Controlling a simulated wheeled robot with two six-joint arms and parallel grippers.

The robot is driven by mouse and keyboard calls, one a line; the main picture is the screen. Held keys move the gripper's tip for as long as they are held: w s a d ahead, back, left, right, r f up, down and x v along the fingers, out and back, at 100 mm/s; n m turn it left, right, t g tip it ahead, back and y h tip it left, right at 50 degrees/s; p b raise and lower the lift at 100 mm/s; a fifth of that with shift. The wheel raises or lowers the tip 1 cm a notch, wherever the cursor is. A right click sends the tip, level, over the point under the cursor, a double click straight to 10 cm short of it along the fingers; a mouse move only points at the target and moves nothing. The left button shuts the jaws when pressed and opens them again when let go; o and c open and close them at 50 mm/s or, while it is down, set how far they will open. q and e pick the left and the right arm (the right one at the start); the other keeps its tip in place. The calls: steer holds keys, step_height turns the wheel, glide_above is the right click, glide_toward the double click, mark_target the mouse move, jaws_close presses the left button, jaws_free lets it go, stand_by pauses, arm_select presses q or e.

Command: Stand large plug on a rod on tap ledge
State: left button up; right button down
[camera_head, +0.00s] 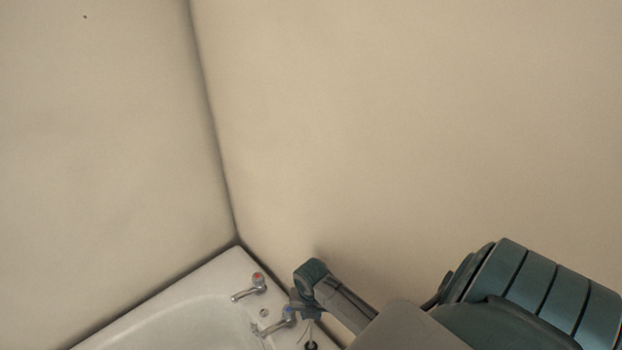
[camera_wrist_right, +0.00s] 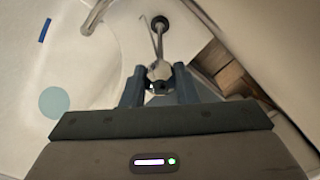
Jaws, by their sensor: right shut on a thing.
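The large plug on a rod shows in the head view as a dark plug end (camera_head: 311,346) with thin rods above it, at the bottom edge. In the right wrist view the dark round plug end (camera_wrist_right: 160,22) lies beyond the fingertips, and a metallic piece (camera_wrist_right: 159,70) sits between the fingers. My right gripper (camera_wrist_right: 158,80) is shut on it; in the head view the gripper (camera_head: 303,308) is beside the near tap. The tap ledge (camera_head: 245,268) is the white rim carrying the taps. My left gripper is not in view.
In the right wrist view a pale blue disc (camera_wrist_right: 53,102) and a blue strip (camera_wrist_right: 45,30) lie at left. Brown blocks (camera_wrist_right: 222,66) show at right.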

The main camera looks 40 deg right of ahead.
steer(key=c, duration=1.1)
jaws_free()
steer(key=shift+f, duration=0.15)
steer(key=shift+r, duration=3.9)
